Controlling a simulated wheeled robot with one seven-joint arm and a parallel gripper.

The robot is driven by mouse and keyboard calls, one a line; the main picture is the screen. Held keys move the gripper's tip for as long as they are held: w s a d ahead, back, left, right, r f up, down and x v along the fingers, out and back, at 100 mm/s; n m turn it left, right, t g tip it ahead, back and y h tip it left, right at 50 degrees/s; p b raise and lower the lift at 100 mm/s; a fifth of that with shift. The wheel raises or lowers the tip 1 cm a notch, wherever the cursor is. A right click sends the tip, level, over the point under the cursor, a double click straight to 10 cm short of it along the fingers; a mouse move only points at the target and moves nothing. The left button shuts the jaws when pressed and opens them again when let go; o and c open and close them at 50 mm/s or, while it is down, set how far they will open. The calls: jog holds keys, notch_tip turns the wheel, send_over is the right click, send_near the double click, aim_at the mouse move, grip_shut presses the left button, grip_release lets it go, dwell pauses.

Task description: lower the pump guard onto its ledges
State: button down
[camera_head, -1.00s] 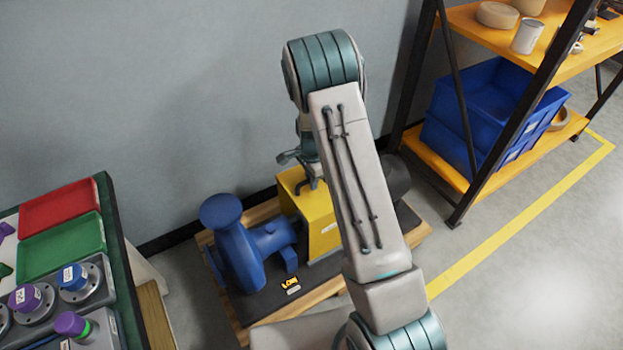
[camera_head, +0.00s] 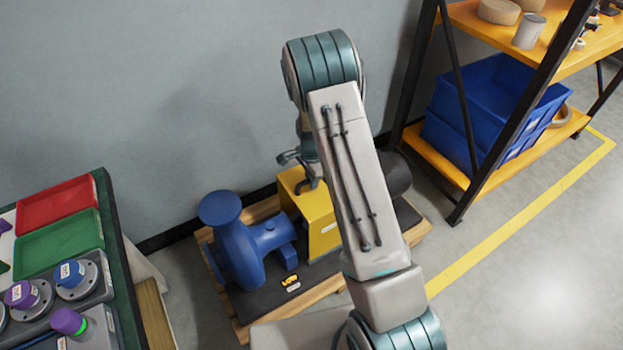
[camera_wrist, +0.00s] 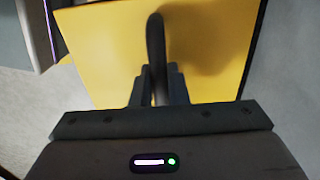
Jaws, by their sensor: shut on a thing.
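The pump guard is a yellow box-like cover (camera_head: 314,222) with a dark handle on top, between the blue pump (camera_head: 240,245) and a dark motor (camera_head: 397,176). In the wrist view the guard's yellow top (camera_wrist: 105,55) fills the middle, and its dark curved handle (camera_wrist: 155,45) stands between the fingers. My gripper (camera_wrist: 158,80) is shut on this handle. In the head view my arm hides part of the gripper and the guard's right side. The ledges are hidden, and I cannot tell whether the guard touches them.
The pump stands on a dark base on a wooden pallet (camera_head: 245,328). A bench with a red tray (camera_head: 57,205), a green tray (camera_head: 62,247) and flanged parts is at left. A shelf with blue crates (camera_head: 490,115) is at right. A grey wall is close behind.

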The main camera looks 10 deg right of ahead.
jog(key=shift+f+b, duration=0.6)
jog(key=shift+f, duration=0.4)
dwell(0.7)
jog(key=c, duration=1.3)
grip_release()
jog(key=shift+c, duration=0.2)
notch_tip(320, 180, up, 9)
jog(key=p, duration=0.6)
